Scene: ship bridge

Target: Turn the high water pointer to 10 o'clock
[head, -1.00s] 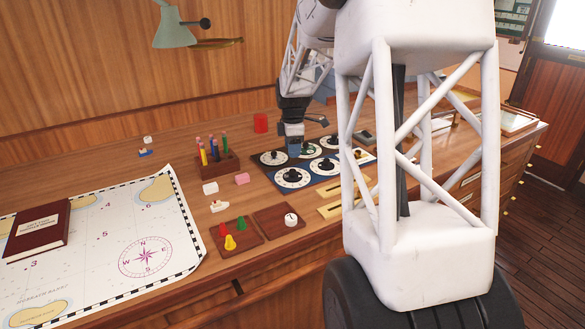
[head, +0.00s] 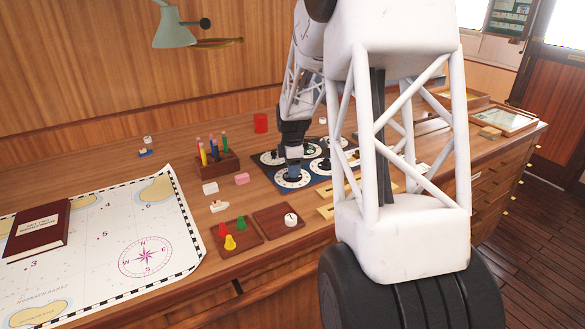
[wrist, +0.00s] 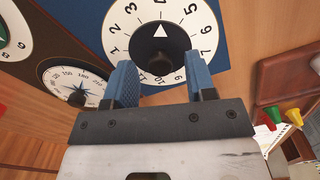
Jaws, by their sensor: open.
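A white dial (wrist: 201,38) with black numbers lies on a dark blue panel in the wrist view. No label reading high water is legible. My gripper (wrist: 161,84) is open, its blue fingers spread to either side of the knob's near side, with nothing held. In the head view my gripper (head: 293,168) is over the front left dial (head: 292,183) of the panel and partly hides it. Whether the fingers touch the knob cannot be told.
A green-centred dial (wrist: 12,38) and a compass-rose dial (wrist: 66,82) neighbour it. A pencil holder (head: 217,163), a pink block (head: 242,179) and a wooden tray of coloured pawns (head: 247,238) stand to the left. My arm hides part of the panel's right side.

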